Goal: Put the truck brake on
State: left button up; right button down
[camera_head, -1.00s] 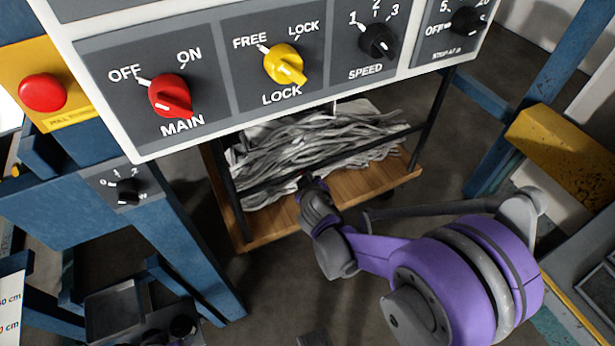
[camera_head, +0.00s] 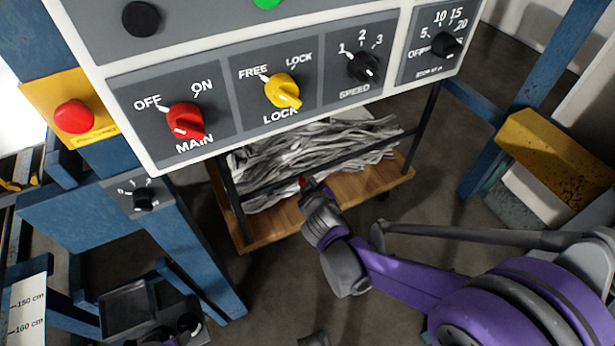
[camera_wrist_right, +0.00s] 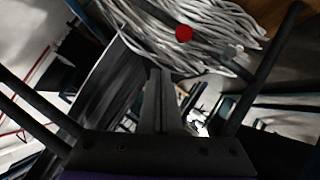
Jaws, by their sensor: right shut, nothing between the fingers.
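The truck (camera_head: 262,231) is a low trolley with a wooden deck and a dark frame, loaded with grey strands (camera_head: 310,150). It stands under the control panel in the head view. A small red knob (camera_head: 303,181), perhaps the brake's, shows at the tip of my right gripper (camera_head: 308,186). In the right wrist view the red knob (camera_wrist_right: 184,33) shows in front of the strands, beyond the shut fingers (camera_wrist_right: 160,75) and a little right of them. The gripper holds nothing; contact with the knob cannot be told. Purple and dark parts show at the bottom left; my left gripper is unclear there.
The control panel (camera_head: 222,92) with red, yellow and black selectors hangs above the truck. A blue post (camera_head: 195,255) stands left of it, with a grey tray (camera_head: 130,300) lower left. A yellow block (camera_head: 555,150) is at right. Bare floor lies in front.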

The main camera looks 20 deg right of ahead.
pick_arm(q)
jog(key=shift+r+p, duration=0.3)
jog(key=shift+r, duration=0.2)
pick_arm(e)
jog(key=v, duration=0.3)
jog(key=shift+d+r, duration=0.1)
jog(key=shift+d, duration=0.1)
pick_arm(q)
jog(key=shift+a, duration=0.1)
pick_arm(e)
jog(key=s+a+f+m+g+y, duration=0.1)
jog(key=s+a+m+g+y, duration=0.15)
jog(key=s, duration=0.75)
jog(key=s+a+f+m+g+y, duration=0.1)
jog(key=s+a+g, duration=0.25)
jog(key=s, duration=0.65)
pick_arm(q)
notch_tip(320, 180, up, 15)
jog(key=w+p, duration=0.2)
jog(key=p, duration=1.1)
jog(key=shift+t+p, duration=0.3)
jog(key=shift+t, duration=0.1)
pick_arm(e)
notch_tip(320, 180, up, 15)
jog(key=w, duration=0.1)
jog(key=shift+d+r, duration=0.2)
pick_arm(q)
jog(key=shift+s+r, duration=0.1)
pick_arm(e)
jog(key=shift+s, duration=0.1)
